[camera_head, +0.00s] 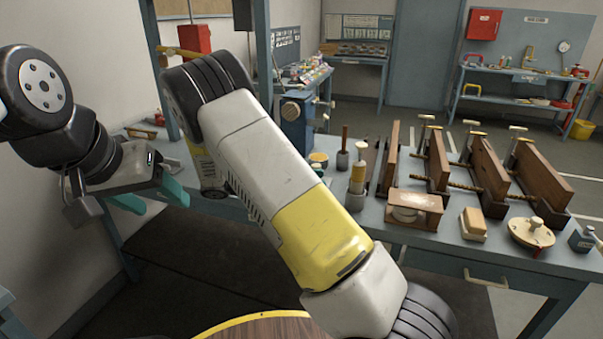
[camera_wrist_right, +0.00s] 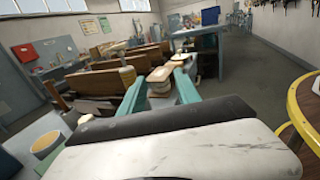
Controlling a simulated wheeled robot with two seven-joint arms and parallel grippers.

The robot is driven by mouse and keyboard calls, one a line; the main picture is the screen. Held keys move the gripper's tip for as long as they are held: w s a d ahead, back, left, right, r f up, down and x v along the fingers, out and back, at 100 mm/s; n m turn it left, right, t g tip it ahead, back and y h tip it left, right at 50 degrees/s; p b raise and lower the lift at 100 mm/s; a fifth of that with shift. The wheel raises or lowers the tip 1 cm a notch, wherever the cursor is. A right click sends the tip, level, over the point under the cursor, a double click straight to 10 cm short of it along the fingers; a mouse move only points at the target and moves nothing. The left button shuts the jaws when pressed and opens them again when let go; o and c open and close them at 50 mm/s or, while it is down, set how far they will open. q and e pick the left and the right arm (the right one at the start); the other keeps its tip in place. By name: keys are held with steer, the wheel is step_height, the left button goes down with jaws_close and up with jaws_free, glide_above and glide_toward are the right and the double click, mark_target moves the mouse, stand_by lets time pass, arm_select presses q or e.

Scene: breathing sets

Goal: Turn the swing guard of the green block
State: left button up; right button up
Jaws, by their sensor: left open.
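I cannot make out a green block or its swing guard in either view. My left gripper (camera_head: 150,195) is over the left end of the blue-grey bench in the head view, its teal fingers apart with nothing seen between them. My right arm crosses the middle of the head view and its hand is out of that picture. In the right wrist view my right gripper (camera_wrist_right: 162,78) has its teal fingers apart. A cream and brown block (camera_wrist_right: 159,75) shows in the gap, seemingly beyond the fingers.
The bench (camera_head: 440,243) holds several upright wooden boards (camera_head: 484,168) with clamps, a wooden stand (camera_head: 412,208), a cream block (camera_head: 473,223) and a round beige disc (camera_head: 531,233). A round yellow-rimmed wooden top (camera_head: 265,328) is at the bottom. Open floor lies behind the bench.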

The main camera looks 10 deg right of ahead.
steer(key=d+f+n+y, duration=0.2)
steer(key=shift+f+y, duration=0.1)
steer(key=shift+y, duration=0.2)
steer(key=c, duration=0.7)
steer(key=f+n+y, duration=0.1)
steer(key=y, duration=0.1)
steer(key=f+n+y, duration=0.1)
steer(key=n+y, duration=0.1)
steer(key=w+f+n+t+y, duration=0.1)
steer(key=shift+d+y, duration=0.15)
steer(key=shift+y, duration=0.25)
steer(key=w+a+r+n+t+y, duration=0.6)
steer(key=r+n+y, duration=0.2)
steer(key=r+n, duration=0.1)
steer(key=x, duration=0.6)
steer(key=s+x, duration=0.1)
steer(key=x, duration=0.3)
steer(key=shift+w+d+f, duration=0.1)
steer(key=shift+d+f, duration=0.15)
steer(key=shift+d, duration=0.1)
steer(key=w, duration=0.1)
steer(key=w+d, duration=0.1)
steer(key=shift+w+r, duration=0.25)
steer(key=shift+w, duration=0.05)
steer(key=shift+w+d, duration=0.25)
steer(key=shift+w, duration=0.3)
steer(key=shift+w, duration=0.1)
